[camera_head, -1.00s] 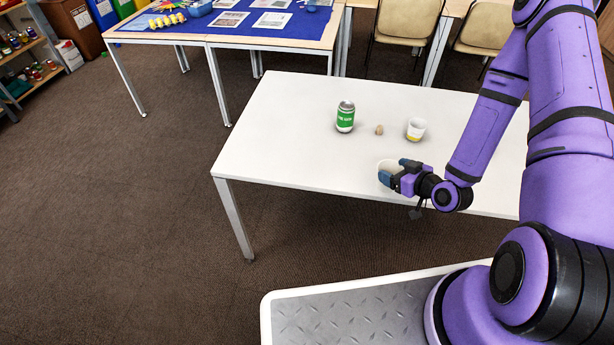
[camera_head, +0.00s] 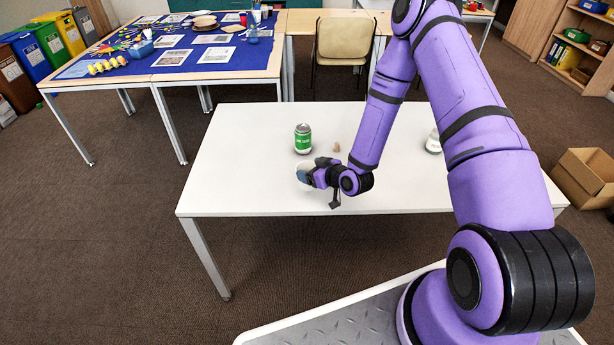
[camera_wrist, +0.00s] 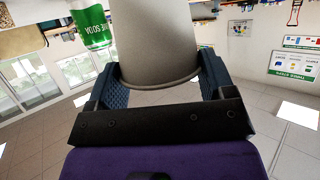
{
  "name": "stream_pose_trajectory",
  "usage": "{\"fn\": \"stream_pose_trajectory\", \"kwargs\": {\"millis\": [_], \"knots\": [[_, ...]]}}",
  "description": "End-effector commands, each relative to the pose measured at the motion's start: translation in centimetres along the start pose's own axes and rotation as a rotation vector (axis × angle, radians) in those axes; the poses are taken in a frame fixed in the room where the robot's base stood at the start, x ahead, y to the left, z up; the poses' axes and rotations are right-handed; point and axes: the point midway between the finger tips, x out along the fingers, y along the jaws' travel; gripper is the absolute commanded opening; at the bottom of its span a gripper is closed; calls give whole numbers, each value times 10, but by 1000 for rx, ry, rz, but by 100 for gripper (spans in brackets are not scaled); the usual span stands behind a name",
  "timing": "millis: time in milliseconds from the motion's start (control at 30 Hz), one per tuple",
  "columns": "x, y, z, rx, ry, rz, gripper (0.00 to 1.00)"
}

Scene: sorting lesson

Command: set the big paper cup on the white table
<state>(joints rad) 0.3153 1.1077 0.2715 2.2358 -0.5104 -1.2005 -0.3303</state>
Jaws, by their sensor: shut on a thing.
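The big paper cup, pale and plain, is between my gripper's fingers (camera_head: 318,174). In the head view only part of the cup (camera_head: 303,173) shows, the gripper covering the rest. In the wrist view the cup (camera_wrist: 155,45) fills the space between both fingers (camera_wrist: 160,90), which press its sides; the picture there is upside down. The cup is over the white table (camera_head: 235,165), near its front edge and just in front of the green can. I cannot tell whether its base touches the tabletop.
A green soda can (camera_head: 302,139) stands close behind the cup; it also shows in the wrist view (camera_wrist: 90,22). A small brown lump (camera_head: 336,147) lies right of the can. A smaller white cup (camera_head: 433,142) stands right of my arm. The table's left part is clear.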

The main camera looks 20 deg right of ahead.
Motion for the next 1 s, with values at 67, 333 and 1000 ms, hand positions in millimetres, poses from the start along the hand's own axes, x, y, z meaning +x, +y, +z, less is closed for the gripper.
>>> {"fn": "stream_pose_trajectory", "kwargs": {"millis": [67,333,1000], "knots": [[4,-1,-1,0,0,-1,54],[22,-2,7,3,-4,-1,54],[32,-2,30,0,0,0,94]]}}
